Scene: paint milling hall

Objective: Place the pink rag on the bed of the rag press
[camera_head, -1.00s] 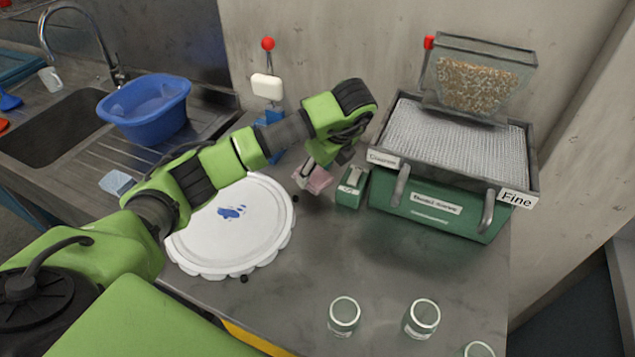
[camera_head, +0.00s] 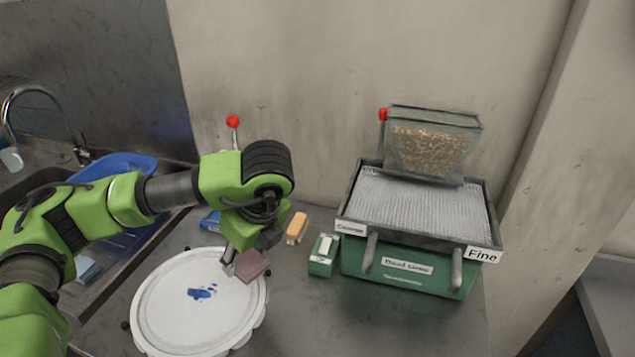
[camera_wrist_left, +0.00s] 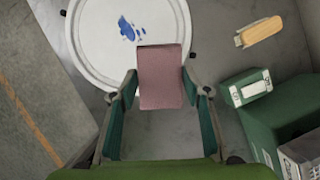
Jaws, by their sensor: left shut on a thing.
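My left gripper (camera_head: 232,262) is shut on the pink rag (camera_head: 251,266), which it holds in the air near the right rim of the white round disc. In the left wrist view the rag (camera_wrist_left: 161,78) is a flat pink piece between the two fingers of the gripper (camera_wrist_left: 161,92). What looks like the rag press stands behind my left arm: a red ball (camera_head: 232,121) on a lever and part of a blue base (camera_head: 211,221) show. The arm hides the rest, and I cannot see its bed. My right gripper is out of view.
The white disc (camera_head: 160,317) with blue paint lies at front left. The green screen machine (camera_head: 393,265) is farther right. A blue basin (camera_head: 120,166) is at left.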

